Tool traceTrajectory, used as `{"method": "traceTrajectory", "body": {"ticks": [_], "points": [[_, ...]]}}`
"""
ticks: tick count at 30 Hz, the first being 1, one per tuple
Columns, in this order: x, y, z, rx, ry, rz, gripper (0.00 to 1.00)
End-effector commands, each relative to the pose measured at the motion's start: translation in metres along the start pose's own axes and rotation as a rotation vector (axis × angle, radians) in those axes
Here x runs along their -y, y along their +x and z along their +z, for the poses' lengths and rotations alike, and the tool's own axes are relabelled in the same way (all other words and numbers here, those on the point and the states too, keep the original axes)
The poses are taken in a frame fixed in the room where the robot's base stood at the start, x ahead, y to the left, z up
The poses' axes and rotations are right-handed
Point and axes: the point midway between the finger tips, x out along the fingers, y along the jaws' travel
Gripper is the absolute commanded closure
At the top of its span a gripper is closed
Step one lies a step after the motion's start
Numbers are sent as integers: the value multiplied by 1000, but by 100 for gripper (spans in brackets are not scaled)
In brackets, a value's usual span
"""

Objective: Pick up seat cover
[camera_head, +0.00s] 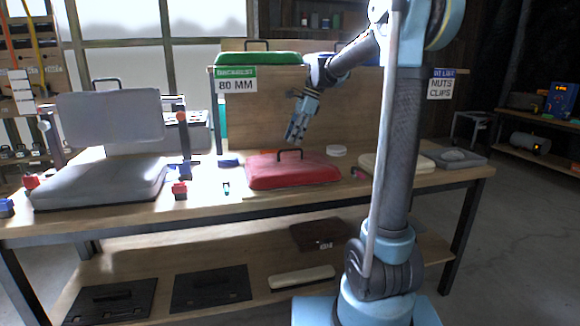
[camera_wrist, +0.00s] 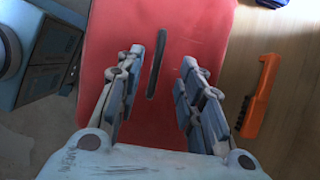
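A red padded cover (camera_head: 293,173) with a black handle (camera_head: 290,152) lies flat on the workbench; it looks like the seat cover. My gripper (camera_head: 293,138) points down just above the handle. In the wrist view the red cover (camera_wrist: 205,30) fills the middle, and the handle (camera_wrist: 157,65) runs between the two fingers, closer to the left one. My gripper (camera_wrist: 173,55) is open and empty. The fingertips look apart from the handle; the exact height gap is hard to judge.
A grey seat (camera_head: 100,185) with an upright back panel (camera_head: 110,118) stands at left on the workbench (camera_head: 220,206). A green cover (camera_head: 258,58) lies on the upper ledge. A beige pad (camera_head: 398,163) sits to the right. An orange tool (camera_wrist: 257,95) lies beside the red cover.

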Motion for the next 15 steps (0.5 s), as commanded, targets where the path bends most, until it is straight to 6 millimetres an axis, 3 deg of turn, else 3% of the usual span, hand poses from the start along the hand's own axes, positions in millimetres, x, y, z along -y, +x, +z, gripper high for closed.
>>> {"method": "traceTrajectory", "body": {"ticks": [7,15], "points": [[0,15,-2,0,1,0,65],[-2,49,-7,0,-1,0,65]]}}
